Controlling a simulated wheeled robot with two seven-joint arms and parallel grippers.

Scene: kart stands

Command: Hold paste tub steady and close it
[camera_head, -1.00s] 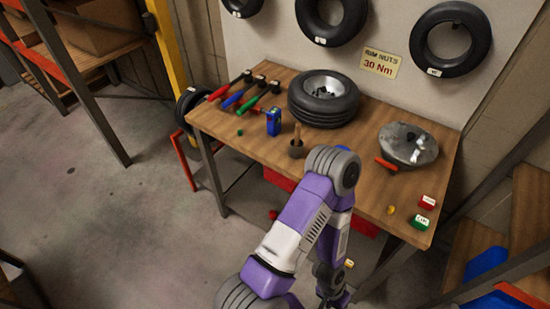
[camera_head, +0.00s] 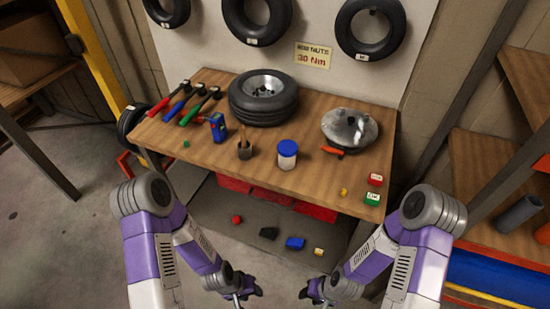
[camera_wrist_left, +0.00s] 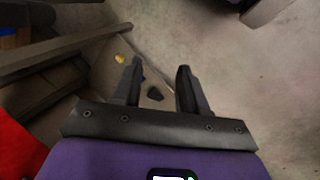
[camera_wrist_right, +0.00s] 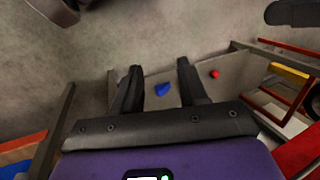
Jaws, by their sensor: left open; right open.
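The paste tub (camera_head: 287,156) is a small white or clear tub with a blue top, upright on the wooden workbench (camera_head: 310,180) near its front edge. The blue lid appears to sit on it; I cannot tell how tightly. My left gripper (camera_head: 240,298) is low in front of the bench, below the tabletop, and apart from the tub. In the left wrist view it is open and empty (camera_wrist_left: 158,85). My right gripper (camera_head: 318,296) is also low in front of the bench. In the right wrist view it is open and empty (camera_wrist_right: 160,85).
A metal disc (camera_head: 350,128) with an orange-handled tool (camera_head: 332,151) is to the right. Red bins (camera_head: 280,195) sit under the bench.

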